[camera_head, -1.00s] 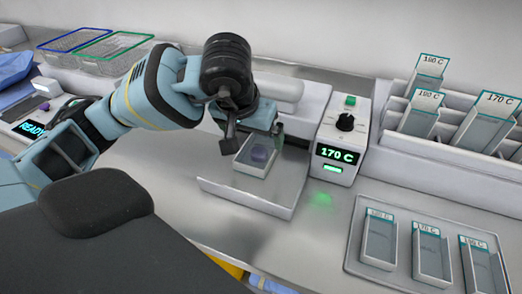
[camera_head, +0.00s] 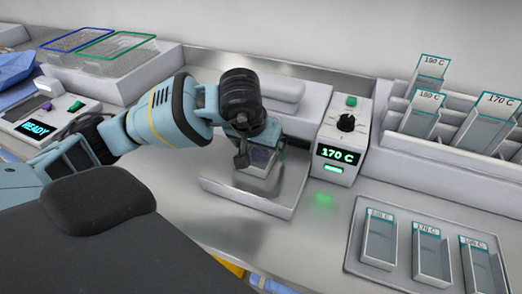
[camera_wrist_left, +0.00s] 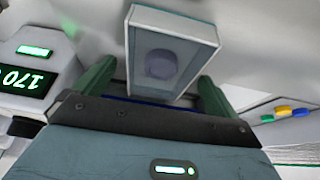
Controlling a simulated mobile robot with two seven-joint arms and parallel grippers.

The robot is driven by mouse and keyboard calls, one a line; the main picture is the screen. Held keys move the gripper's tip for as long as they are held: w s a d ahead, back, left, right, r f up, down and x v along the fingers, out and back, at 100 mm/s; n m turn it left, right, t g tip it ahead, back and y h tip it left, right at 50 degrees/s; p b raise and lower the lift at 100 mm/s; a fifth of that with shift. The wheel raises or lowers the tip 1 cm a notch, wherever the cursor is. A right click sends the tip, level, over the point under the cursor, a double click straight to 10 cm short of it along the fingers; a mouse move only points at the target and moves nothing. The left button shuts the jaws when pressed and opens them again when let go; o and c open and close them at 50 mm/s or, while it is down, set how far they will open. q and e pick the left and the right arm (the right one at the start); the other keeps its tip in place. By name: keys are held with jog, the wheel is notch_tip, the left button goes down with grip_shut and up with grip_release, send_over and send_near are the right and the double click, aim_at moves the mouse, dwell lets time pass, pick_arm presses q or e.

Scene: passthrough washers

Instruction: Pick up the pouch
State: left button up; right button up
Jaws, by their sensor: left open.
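The pouch (camera_head: 262,157), a clear rectangular case with pale edges and a dull purple round piece inside, shows at the white tray (camera_head: 222,193) of the sealing machine. My left gripper (camera_head: 264,146) is over the pouch and partly hides it. In the left wrist view, the pouch (camera_wrist_left: 170,58) stands out between and beyond the two green fingers of my left gripper (camera_wrist_left: 157,85). The gripper is open, with a finger on either side. I cannot tell whether the fingers touch the pouch. My right gripper is not in view.
A control box (camera_head: 343,140) reading 170 C stands right of the tray. A rack (camera_head: 447,160) with labelled clear cases is at the right, and a flat tray (camera_head: 424,212) with more cases is in front. Mesh baskets (camera_head: 90,47) and a READY unit (camera_head: 48,118) are at the left.

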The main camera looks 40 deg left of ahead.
pick_arm(q)
jog(key=c, duration=1)
jog(key=shift+c, duration=0.2)
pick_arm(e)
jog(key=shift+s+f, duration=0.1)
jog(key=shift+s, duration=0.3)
pick_arm(q)
jog(key=shift+s+d+r, duration=0.1)
jog(key=shift+s+r, duration=0.3)
jog(key=s+d+r+p, duration=0.3)
jog(key=s+r+p, duration=0.3)
jog(key=s, duration=0.7)
jog(key=shift+r, duration=0.65)
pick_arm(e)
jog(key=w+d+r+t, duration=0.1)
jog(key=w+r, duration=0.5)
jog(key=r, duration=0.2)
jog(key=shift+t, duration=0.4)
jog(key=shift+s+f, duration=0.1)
